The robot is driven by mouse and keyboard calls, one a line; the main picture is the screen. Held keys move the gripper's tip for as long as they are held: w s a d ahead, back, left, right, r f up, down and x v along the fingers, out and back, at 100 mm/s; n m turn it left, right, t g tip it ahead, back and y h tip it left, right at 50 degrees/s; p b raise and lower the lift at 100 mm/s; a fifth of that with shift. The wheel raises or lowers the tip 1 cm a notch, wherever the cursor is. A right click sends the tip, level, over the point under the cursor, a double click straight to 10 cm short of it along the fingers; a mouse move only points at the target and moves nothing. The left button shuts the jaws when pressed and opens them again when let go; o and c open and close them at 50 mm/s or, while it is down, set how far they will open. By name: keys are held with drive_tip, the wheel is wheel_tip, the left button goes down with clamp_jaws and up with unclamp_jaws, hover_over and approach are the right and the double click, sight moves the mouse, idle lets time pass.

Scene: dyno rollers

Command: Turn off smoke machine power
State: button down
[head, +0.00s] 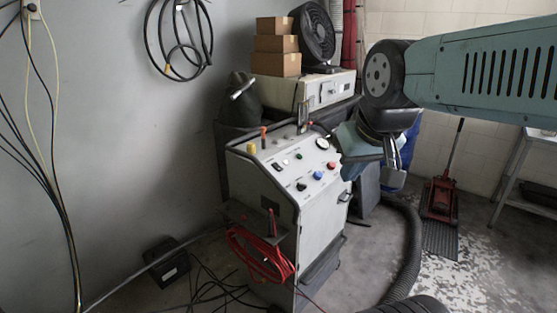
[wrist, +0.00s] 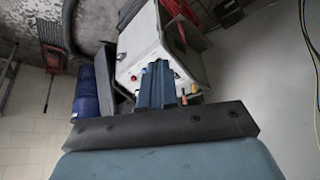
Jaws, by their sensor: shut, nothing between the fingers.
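The machine (head: 300,215) is a pale grey cabinet with a sloped control panel, in the middle of the head view. The panel carries a round gauge (head: 322,143), a blue knob (head: 317,175), a red knob (head: 331,165), a black knob (head: 301,187) and small dark switches (head: 276,167). I cannot read which one is the power switch. My gripper (head: 350,172) is by the panel's right edge, empty. In the wrist view its shut fingers (wrist: 157,68) overlap the upside-down machine (wrist: 145,45) and hide part of its panel. I cannot tell whether they touch it.
Cardboard boxes (head: 276,45) and a black fan (head: 314,35) stand on equipment behind. A red cable (head: 260,255) hangs on the machine's front. A thick hose (head: 408,250) and a red floor jack (head: 440,198) are to the right. Loose cables lie on the floor.

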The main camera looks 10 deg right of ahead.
drive_tip(key=shift+w+a, duration=0.1)
drive_tip(key=shift+a, duration=0.15)
drive_tip(key=m+g+y, duration=0.2)
drive_tip(key=m+y, duration=0.1)
drive_tip(key=m, duration=0.8)
hover_over(280, 168)
drive_tip(key=s+d, duration=0.3)
drive_tip(key=s, duration=0.2)
wheel_tip(280, 168, down, 11)
drive_tip(key=shift+d, duration=0.2)
drive_tip(key=x, duration=1.4)
drive_tip(key=shift+s+d+f, duration=0.1)
drive_tip(key=shift+d+f, duration=0.05)
drive_tip(key=shift+d, duration=0.2)
